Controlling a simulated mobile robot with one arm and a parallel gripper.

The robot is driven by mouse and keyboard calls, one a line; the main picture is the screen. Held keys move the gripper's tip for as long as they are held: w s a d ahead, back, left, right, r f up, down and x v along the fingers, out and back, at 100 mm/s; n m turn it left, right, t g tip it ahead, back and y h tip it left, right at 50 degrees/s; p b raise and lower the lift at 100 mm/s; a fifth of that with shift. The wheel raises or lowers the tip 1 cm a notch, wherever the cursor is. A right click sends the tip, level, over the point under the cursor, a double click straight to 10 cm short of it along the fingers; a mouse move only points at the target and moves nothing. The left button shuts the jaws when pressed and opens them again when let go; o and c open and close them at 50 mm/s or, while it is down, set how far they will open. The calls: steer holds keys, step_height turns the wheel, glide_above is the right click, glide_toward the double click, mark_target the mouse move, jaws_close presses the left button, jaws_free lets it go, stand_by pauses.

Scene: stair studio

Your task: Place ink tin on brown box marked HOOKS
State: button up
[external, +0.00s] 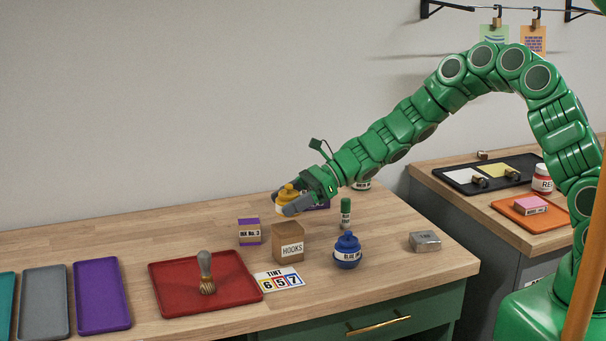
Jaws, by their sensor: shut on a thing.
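The brown box marked HOOKS (288,244) stands upright on the wooden table. My gripper (287,201) is shut on a yellow pot (285,198) with a pale label and a rounded top. In the picture, it holds the pot just above the HOOKS box, apart from it; the depth between them is hard to judge. A silver, flat, box-shaped tin (425,241) lies on the table to the right, with small lettering I cannot read clearly; it may be the ink tin. Nothing rests on the HOOKS box.
A purple-edged box (249,231) stands left of the HOOKS box. A blue ink pot (347,252) and green tube (346,212) stand to its right.

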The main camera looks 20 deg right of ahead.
steer(key=shift+w+a+f, duration=0.2)
steer(key=shift+f, duration=1.6)
steer(key=shift+f, duration=0.1)
steer(key=o, duration=1.3)
steer(key=shift+v, duration=6.1)
